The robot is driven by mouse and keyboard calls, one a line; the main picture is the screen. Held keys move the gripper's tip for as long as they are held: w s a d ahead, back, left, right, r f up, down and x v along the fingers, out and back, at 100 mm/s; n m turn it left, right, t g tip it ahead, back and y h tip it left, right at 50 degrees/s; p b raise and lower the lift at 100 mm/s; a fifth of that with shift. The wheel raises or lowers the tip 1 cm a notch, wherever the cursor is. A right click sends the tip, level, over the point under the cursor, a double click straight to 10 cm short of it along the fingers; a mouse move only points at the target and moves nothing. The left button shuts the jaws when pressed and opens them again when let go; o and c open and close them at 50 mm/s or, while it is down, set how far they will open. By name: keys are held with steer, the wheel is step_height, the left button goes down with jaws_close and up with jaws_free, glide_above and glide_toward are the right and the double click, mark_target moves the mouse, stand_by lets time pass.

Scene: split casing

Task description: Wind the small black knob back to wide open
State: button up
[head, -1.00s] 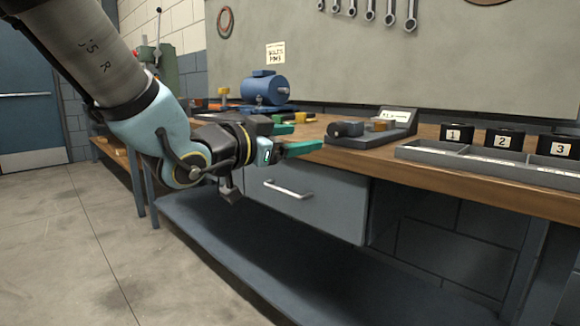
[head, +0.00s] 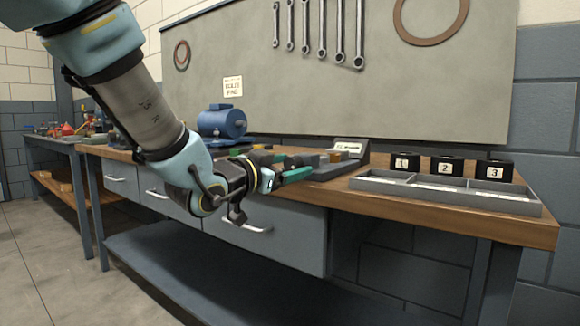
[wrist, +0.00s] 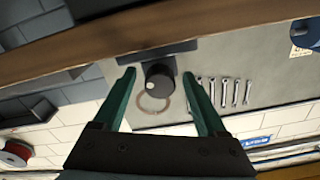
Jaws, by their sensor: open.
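The small black knob (wrist: 158,78) shows in the wrist view as a dark round cylinder with a pale dot on its face. My gripper (wrist: 158,88) has its two green fingers apart, one on each side of the knob, with gaps visible. Whether the fingers reach around the knob in depth I cannot tell. The knob itself is hard to make out there, close to the fingertips.
A grey divided tray (head: 440,190) lies on the wooden bench (head: 530,228) at the right, with several black numbered blocks (head: 447,166) behind it. A blue motor (head: 222,122) stands behind my arm. Drawers and a lower shelf are under the bench.

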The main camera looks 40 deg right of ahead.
steer(key=shift+d, duration=0.15)
steer(key=shift+c, duration=0.3)
jaws_close()
stand_by(0.3)
